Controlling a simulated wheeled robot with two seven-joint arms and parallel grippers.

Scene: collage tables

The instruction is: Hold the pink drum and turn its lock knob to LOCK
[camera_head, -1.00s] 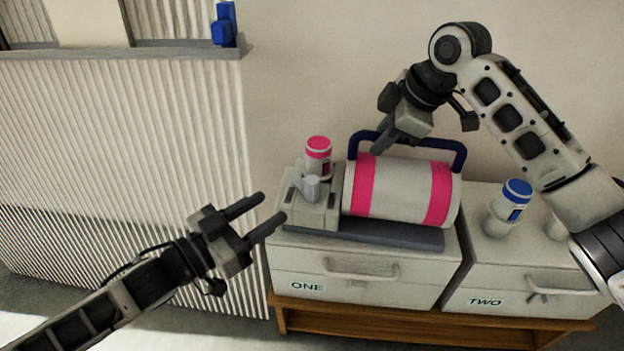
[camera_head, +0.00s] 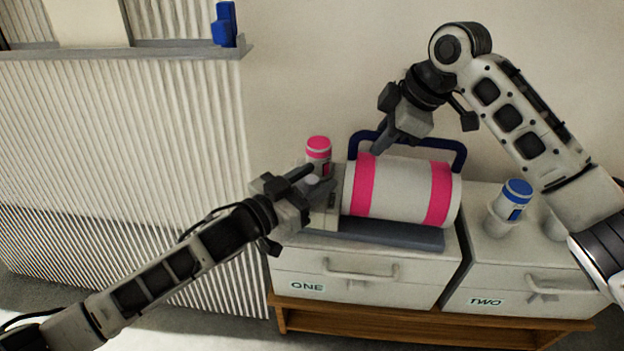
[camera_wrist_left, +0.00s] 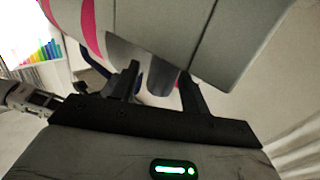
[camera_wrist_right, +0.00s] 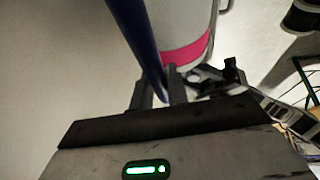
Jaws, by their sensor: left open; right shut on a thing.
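The pink-banded white drum (camera_head: 398,190) lies on its side in a grey cradle on the cabinet marked ONE. My right gripper (camera_head: 388,140) is shut on its dark blue handle (camera_head: 456,155); the handle also passes between the fingers in the right wrist view (camera_wrist_right: 150,50). The pale lock knob (camera_head: 312,180) stands on the grey block at the drum's left end. My left gripper (camera_head: 304,182) is open at the knob, which is partly hidden. In the left wrist view, a grey knob-like part (camera_wrist_left: 160,78) shows between the fingers; contact cannot be told. No LOCK marking is readable.
A pink-capped bottle (camera_head: 318,155) stands just behind the knob, close to my left fingers. A blue-capped bottle (camera_head: 515,198) stands in a holder on cabinet TWO (camera_head: 530,250). A ribbed panel (camera_head: 120,160) and shelf with a blue object (camera_head: 224,25) are at left.

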